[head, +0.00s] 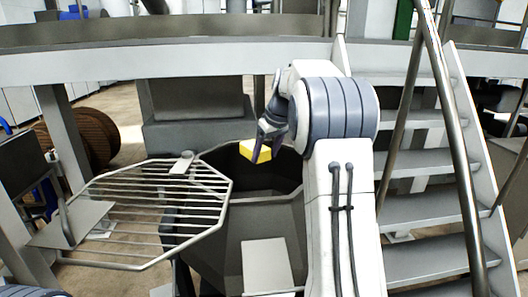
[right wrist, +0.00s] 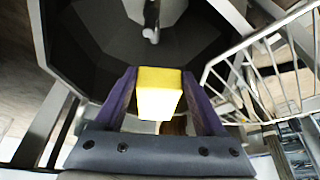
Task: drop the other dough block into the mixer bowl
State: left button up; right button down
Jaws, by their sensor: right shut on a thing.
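The yellow dough block (head: 256,151) is between the fingers of my right gripper (head: 268,143), which is shut on it. In the right wrist view the block (right wrist: 158,92) sits between two purple fingers, its front face brightly lit. The dark grey, many-sided mixer bowl (head: 227,220) stands below, and in the head view the block shows against the bowl's open mouth. In the right wrist view the bowl's dark inside (right wrist: 90,50) fills the area beyond the fingers, with a light metal part in it. My left gripper is not in view.
A barred grille lid (head: 150,215) stands out to the left of the bowl. Metal stairs with a handrail (head: 445,120) rise at the right, close to my right arm. A platform beam (head: 200,62) crosses behind. A brown cable reel (head: 92,138) stands at the back left.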

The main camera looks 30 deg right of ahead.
notch_tip(320, 180, down, 9)
jog(key=b, duration=0.7)
jog(key=shift+r, duration=0.15)
jog(key=shift+s, duration=0.1)
grip_release()
jog(key=shift+r, duration=0.1)
jog(key=b+v, duration=0.1)
jog(key=v, duration=0.9)
jog(key=shift+s+r, duration=0.15)
jog(key=shift+s, duration=0.05)
